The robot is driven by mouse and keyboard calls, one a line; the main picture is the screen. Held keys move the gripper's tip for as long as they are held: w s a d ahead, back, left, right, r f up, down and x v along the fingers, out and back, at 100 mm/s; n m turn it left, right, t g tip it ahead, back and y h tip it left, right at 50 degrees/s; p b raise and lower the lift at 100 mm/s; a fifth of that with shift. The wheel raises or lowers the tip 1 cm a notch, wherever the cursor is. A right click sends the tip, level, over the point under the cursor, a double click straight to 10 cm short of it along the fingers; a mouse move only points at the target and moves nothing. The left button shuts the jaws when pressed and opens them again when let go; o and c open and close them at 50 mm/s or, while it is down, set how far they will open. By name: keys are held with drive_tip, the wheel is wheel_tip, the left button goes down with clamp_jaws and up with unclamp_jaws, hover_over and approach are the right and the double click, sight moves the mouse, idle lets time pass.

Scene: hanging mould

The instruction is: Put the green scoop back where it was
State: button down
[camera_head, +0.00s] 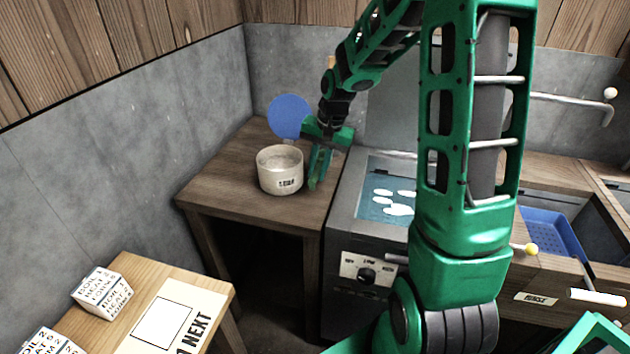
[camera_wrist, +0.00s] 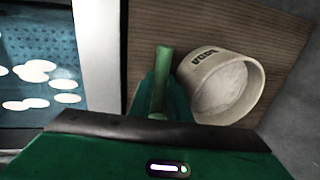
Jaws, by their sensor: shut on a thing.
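My gripper (camera_head: 318,168) points down over the wooden side table, just right of a cream pot (camera_head: 280,172) in the head view. It is shut on the green scoop, whose rounded green end (camera_wrist: 162,78) shows between the fingers in the wrist view. In the head view the scoop is hard to tell from my green fingers. The pot, also in the wrist view (camera_wrist: 222,88), has dark lettering and holds something pale. The scoop appears beside the pot; I cannot tell whether it touches the table.
A blue disc (camera_head: 289,116) stands behind the pot. A grey machine with a blue window (camera_head: 372,208) and white shapes adjoins the table's right side. A lower table (camera_head: 140,275) holds lettered white boxes (camera_head: 102,292) and a printed sheet. A blue basket (camera_head: 550,232) sits far right.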

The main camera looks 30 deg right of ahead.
drive_tip(key=shift+f, duration=1.9)
drive_tip(key=c, duration=1.7)
unclamp_jaws()
drive_tip(key=shift+f, duration=0.1)
drive_tip(key=shift+o, duration=0.2)
wheel_tip(320, 180, up, 12)
drive_tip(key=s+d, duration=0.2)
drive_tip(key=s+d+r+n+g+h, duration=0.1)
drive_tip(key=s+n, duration=0.1)
drive_tip(key=s, duration=2.8)
drive_tip(key=shift+s+d+r+n+g, duration=0.2)
drive_tip(key=shift+n+g, duration=0.1)
drive_tip(key=shift+n, duration=0.1)
